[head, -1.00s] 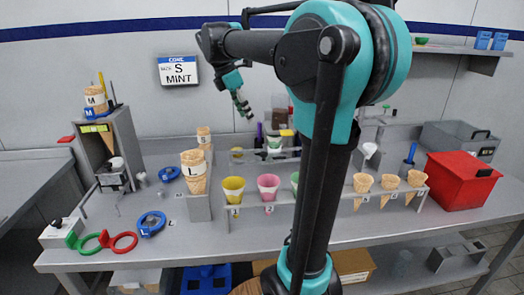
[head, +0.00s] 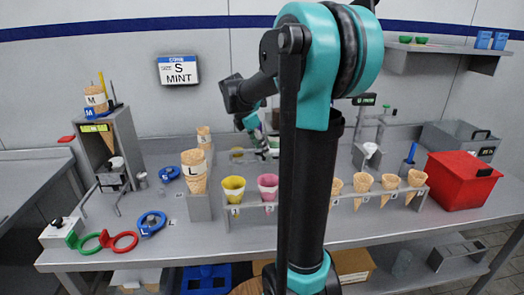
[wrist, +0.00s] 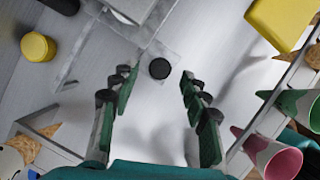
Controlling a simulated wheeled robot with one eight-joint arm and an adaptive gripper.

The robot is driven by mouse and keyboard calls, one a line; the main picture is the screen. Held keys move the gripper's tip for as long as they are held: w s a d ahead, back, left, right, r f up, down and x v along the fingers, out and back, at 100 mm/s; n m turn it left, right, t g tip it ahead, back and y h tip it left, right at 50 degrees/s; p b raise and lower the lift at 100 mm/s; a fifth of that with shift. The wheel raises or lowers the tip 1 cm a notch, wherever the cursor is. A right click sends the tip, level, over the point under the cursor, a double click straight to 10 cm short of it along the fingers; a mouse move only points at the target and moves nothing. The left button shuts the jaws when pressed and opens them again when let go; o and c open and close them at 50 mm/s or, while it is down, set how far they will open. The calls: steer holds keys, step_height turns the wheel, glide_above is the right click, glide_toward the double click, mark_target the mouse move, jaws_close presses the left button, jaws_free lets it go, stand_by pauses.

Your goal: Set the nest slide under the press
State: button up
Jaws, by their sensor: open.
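My gripper (wrist: 157,88) is open and empty, pointing down over the bench behind the cone rack. In the wrist view a round black knob (wrist: 160,68) on a small pale plate lies between my fingertips; it appears to belong to the nest slide. No finger visibly touches it. A pale block (wrist: 135,8) at the top edge, just beyond the knob, may be part of the press; most of it is cut off. In the head view my gripper (head: 262,143) is small and partly covered by my own arm, which also hides the bench around it.
A rack holds a yellow sleeve (head: 234,188), a pink sleeve (head: 268,187) and several cones (head: 389,182). A yellow block (wrist: 278,22) and a yellow round knob (wrist: 37,46) flank my gripper. A red bin (head: 460,182) stands right; a grey tower (head: 124,135) stands left.

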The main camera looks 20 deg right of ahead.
steer(key=shift+x, duration=1.05)
jaws_close()
